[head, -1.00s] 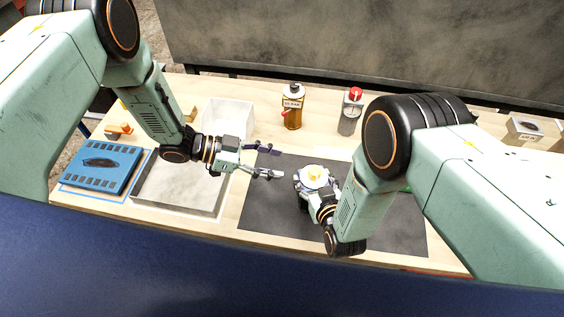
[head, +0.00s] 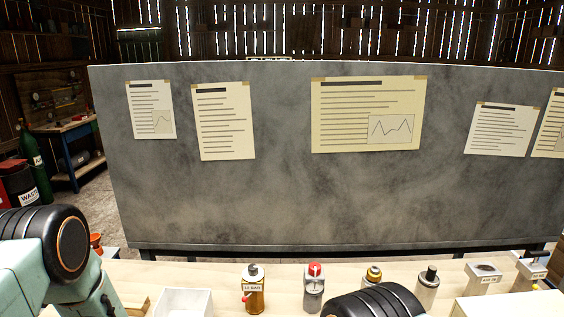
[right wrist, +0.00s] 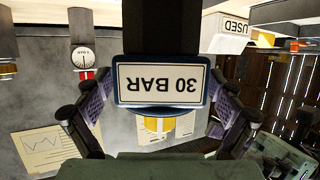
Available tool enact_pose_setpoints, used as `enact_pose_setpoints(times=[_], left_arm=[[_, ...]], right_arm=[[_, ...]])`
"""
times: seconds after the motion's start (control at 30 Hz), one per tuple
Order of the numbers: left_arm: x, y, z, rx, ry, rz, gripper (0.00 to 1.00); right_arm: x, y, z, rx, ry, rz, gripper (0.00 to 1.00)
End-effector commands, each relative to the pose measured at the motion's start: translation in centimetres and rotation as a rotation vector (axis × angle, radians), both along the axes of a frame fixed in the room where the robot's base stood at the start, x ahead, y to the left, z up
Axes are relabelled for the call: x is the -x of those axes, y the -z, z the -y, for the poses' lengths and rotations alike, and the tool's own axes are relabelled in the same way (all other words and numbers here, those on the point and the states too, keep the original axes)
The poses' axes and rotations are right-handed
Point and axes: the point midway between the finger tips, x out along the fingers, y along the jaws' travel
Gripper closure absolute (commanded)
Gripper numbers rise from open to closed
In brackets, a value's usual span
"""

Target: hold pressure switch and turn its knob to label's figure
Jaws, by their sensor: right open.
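In the right wrist view, which is upside down, a white label plate reading 30 BAR (right wrist: 163,84) in a blue rim is close in front of the camera. It is on a dark body (right wrist: 160,28) that I cannot clearly identify as the pressure switch. My right gripper (right wrist: 160,108) is open, with one padded finger on each side of the label; contact cannot be told. In the head view the mat and both grippers are below the picture; only parts of my arms show.
An amber bottle with a small BAR label (head: 254,293), a red-topped unit (head: 314,291) and a grey canister (head: 427,288) stand along the bench's back. A white bin (head: 184,301) is left of them. A grey board (head: 280,190) with pinned sheets rises behind.

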Motion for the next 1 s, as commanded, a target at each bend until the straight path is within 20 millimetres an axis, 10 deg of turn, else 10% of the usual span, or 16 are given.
enact_pose_setpoints(times=[1.0], left_arm=[[0.0, 0.0, 0.0, 0.0, 0.0, 0.0, 0.46]], right_arm=[[14.4, -1.9, 6.2, 0.0, 0.001, -0.002, 0.06]])
